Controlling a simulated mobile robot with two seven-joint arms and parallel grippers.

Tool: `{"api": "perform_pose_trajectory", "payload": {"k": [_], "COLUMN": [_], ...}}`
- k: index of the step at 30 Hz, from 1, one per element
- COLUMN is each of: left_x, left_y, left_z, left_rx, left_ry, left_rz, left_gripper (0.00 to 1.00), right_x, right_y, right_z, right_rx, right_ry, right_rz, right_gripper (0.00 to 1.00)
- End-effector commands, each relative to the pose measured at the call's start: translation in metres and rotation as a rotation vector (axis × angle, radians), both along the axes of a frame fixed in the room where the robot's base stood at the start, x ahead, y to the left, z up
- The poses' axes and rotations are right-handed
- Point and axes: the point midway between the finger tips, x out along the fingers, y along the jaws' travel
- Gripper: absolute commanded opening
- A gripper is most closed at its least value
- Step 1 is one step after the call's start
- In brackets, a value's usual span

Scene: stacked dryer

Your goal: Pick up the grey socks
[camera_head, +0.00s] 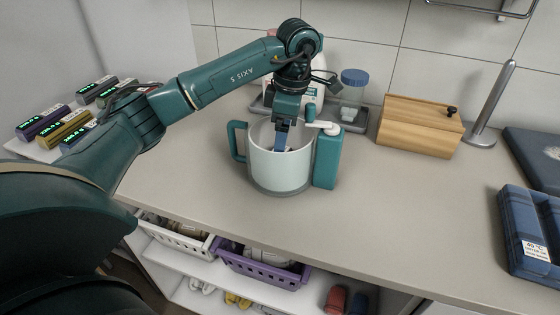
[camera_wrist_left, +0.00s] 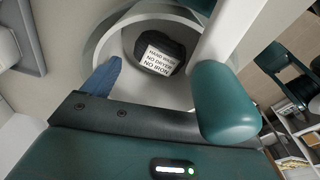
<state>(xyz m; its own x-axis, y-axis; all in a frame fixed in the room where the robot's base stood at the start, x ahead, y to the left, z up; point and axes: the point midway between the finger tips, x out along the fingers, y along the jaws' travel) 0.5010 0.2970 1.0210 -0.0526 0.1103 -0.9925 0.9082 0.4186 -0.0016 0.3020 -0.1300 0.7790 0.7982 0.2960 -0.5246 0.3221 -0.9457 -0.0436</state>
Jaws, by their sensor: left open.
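A white tub (camera_head: 281,165) with a teal handle on its left and a teal block with a white crank on its right stands on the counter. My left gripper (camera_head: 284,138) points down into the tub's mouth. It is open; one blue finger shows in the left wrist view. Inside the tub (camera_wrist_left: 93,48), a dark bundle (camera_wrist_left: 157,40) lies with a white label reading "HAND WASH NO DRYER NO IRON". It looks dark grey to black; I cannot tell whether it is the grey socks. The bundle lies ahead of the gripper, apart from the visible finger. My right gripper is not in view.
A wooden box (camera_head: 420,126), a metal post (camera_head: 492,105) and a blue-lidded jar (camera_head: 353,93) stand behind and right. Labelled blue fabric (camera_head: 530,230) lies far right. A purple basket (camera_head: 262,268) and white basket (camera_head: 178,238) sit below the counter. The counter's front is clear.

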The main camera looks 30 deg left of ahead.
Motion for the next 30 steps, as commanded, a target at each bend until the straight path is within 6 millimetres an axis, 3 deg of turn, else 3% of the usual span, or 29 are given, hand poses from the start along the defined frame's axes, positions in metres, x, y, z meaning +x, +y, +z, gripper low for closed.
{"api": "perform_pose_trajectory", "payload": {"k": [5,15,23,30], "left_x": [-0.001,-0.003,-0.003,-0.003], "left_y": [0.001,0.007,0.007,0.007], "left_z": [-0.012,-0.056,-0.06,-0.06], "left_rx": [-0.001,0.0,0.0,0.0], "left_ry": [0.0,0.001,-0.002,-0.002], "left_rz": [0.0,0.001,0.001,0.001], "left_gripper": [0.86,0.86,0.86,0.68], "right_x": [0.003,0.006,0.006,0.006], "right_y": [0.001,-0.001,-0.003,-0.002], "right_z": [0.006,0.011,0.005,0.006], "right_rx": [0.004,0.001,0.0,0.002], "right_ry": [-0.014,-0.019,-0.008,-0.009], "right_rz": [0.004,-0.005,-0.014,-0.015], "right_gripper": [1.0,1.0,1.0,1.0]}}
